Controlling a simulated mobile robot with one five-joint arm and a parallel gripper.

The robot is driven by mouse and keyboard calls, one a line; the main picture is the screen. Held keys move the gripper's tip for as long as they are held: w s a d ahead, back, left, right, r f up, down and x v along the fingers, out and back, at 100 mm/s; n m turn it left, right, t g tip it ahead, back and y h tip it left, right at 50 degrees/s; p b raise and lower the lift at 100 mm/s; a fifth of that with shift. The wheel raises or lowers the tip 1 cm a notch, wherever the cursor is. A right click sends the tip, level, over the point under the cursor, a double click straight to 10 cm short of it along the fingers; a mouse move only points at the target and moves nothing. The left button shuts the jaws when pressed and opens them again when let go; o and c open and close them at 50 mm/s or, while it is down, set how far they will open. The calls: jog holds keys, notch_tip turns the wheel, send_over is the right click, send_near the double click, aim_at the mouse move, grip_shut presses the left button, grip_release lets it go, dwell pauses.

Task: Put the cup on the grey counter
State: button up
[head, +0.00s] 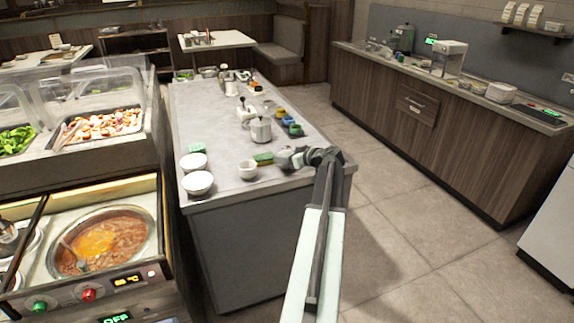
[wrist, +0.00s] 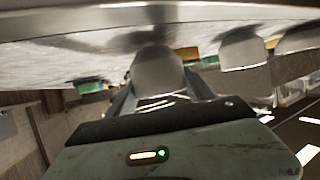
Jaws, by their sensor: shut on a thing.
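The grey counter (head: 222,125) is the long island in the middle of the head view. My gripper (head: 297,157) is at its near right corner, low over or at the top. It is shut on a pale grey rounded cup (head: 284,158). In the wrist view the cup (wrist: 157,72) sits between the fingers of my gripper (wrist: 155,95), close to the counter surface. I cannot tell whether it touches the counter. A second white cup (head: 247,169) stands on the counter to the left of the held one.
A green and yellow sponge (head: 263,159) lies just left of the held cup. Two white bowls (head: 198,182) stand at the near left. A lidded grey pot (head: 261,130) and small coloured cups (head: 288,121) stand farther back. A food station (head: 100,250) is on the left.

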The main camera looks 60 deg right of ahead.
jog(key=shift+f, duration=0.4)
jog(key=o, duration=1.4)
jog(key=shift+r+p, duration=0.2)
jog(key=shift+p, duration=0.15)
jog(key=p+v, duration=0.4)
jog(key=v, duration=0.8)
